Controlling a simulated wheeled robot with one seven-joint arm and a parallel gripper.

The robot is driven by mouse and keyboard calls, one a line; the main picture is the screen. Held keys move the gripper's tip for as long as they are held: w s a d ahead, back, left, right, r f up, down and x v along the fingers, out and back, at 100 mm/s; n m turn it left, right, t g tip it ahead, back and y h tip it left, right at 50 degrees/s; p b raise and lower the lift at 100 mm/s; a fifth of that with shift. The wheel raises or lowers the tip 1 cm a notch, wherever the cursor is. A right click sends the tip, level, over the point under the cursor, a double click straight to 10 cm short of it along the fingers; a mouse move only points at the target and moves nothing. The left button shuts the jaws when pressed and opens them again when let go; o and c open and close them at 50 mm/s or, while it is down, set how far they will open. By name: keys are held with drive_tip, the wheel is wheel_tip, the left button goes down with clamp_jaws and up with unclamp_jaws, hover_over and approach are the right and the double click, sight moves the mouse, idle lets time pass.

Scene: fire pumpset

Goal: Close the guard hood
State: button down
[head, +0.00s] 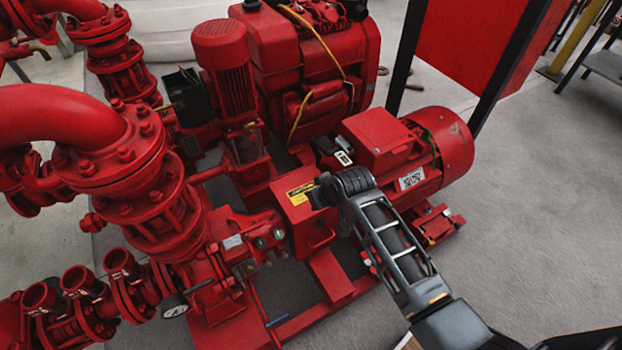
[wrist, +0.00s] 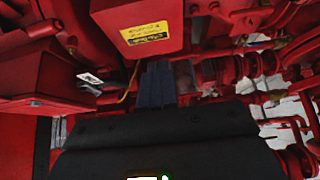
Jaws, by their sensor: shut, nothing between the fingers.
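The guard hood appears to be the red box with a yellow warning label (head: 296,212), between the pump and the electric motor. In the wrist view the hood (wrist: 125,20) is at the top, its label facing the camera. My gripper (head: 318,196) is shut and empty, and its tip overlaps the hood's upper right part in the head view. In the wrist view the dark fingers (wrist: 158,68) are together, with their tips close to the hood's lower edge. I cannot tell whether they touch it. My gripper and wrist hide the hood's right side and the shaft area behind.
The red electric motor (head: 440,150) stands just right of the hood. A vertical pump (head: 228,75) and a large engine block (head: 310,60) stand behind. Flanged pipes (head: 125,150) fill the left.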

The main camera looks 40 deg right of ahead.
drive_tip(key=s+a+f+t+h+b, duration=0.1)
drive_tip(key=s+f+t+b, duration=0.25)
drive_tip(key=f+b, duration=0.7)
drive_tip(key=s+f+t+h+b, duration=0.1)
drive_tip(key=s+f+t+b, duration=0.25)
drive_tip(key=f+b, duration=0.7)
drive_tip(key=w+f+b, duration=0.4)
drive_tip(key=f+b, duration=0.8)
drive_tip(key=b, duration=0.2)
drive_tip(key=shift+w+d+f+t, duration=0.2)
drive_tip(key=shift+w+d+t, duration=0.1)
drive_tip(key=shift+w, duration=0.1)
drive_tip(key=shift+b, duration=0.3)
